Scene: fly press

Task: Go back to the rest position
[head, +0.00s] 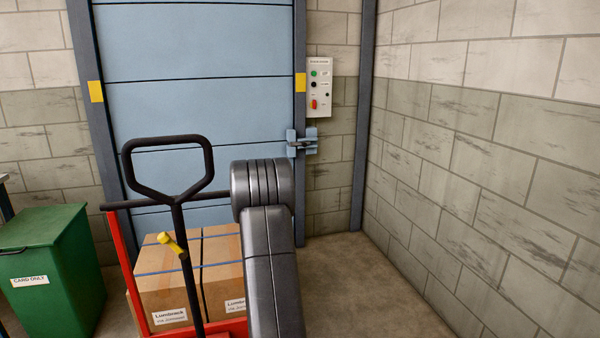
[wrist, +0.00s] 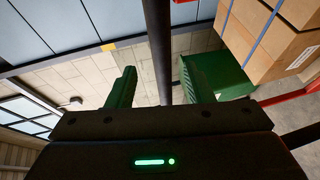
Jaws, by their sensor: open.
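My gripper (wrist: 157,78) shows in the wrist view with its two fingers apart. Nothing is visibly clamped between them. A dark bar (wrist: 157,40) runs through the gap between the fingers in that picture; I cannot tell how far beyond the fingertips it is. In the head view my dark grey arm rises at the lower middle and bends over the pallet truck's right side. My gripper itself cannot be made out in the head view.
A red pallet truck with a black loop handle (head: 130,170) carries cardboard boxes (head: 215,262). A green bin (head: 48,262) stands at left. Behind are a blue door (head: 200,45), its latch (head: 301,143) and a control box (head: 319,87). Floor (head: 365,280) at right is clear.

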